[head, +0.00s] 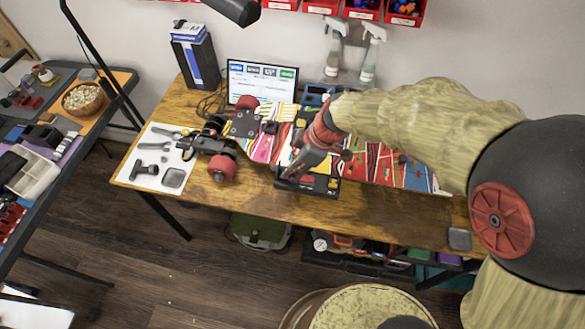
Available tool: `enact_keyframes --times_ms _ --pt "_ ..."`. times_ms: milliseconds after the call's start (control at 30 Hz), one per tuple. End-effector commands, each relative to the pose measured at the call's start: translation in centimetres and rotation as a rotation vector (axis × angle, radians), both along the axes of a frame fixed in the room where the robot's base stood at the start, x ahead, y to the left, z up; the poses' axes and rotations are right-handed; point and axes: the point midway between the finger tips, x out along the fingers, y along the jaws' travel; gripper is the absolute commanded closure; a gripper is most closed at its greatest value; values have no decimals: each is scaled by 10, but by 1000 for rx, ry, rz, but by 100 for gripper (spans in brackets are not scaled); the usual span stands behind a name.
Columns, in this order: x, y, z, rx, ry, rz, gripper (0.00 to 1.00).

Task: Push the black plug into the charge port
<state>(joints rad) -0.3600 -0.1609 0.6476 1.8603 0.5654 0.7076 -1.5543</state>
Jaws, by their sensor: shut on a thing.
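The colourful striped skateboard (392,166) lies wheels-up across the wooden table, with a truck and red wheels (221,168) at its left end. My gripper (293,172) reaches down over the middle of the board, close to its near edge. It is shut on a small dark thing that I take to be the black plug; the fingers and the small scale hide its shape. I cannot make out the charge port, so I cannot tell whether the plug touches it.
A black tray (326,187) sits below my gripper at the table's front. A white sheet with tools (146,176) lies at left. Bare table (395,214) shows at front right.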

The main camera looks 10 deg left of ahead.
Motion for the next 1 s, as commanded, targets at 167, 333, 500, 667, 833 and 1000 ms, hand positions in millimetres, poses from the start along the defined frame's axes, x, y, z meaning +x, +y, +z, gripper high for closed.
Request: enact_keyframes --times_ms 167,333,500,667,833,1000 --pt "0 0 -3 0 0 0 100" --pt "0 0 -4 -1 1 0 100" --pt "0 0 -6 -1 1 0 100" --pt "0 0 -6 -1 1 0 100" --pt "0 0 -6 -1 1 0 78" --pt "0 0 -6 -1 1 0 68"
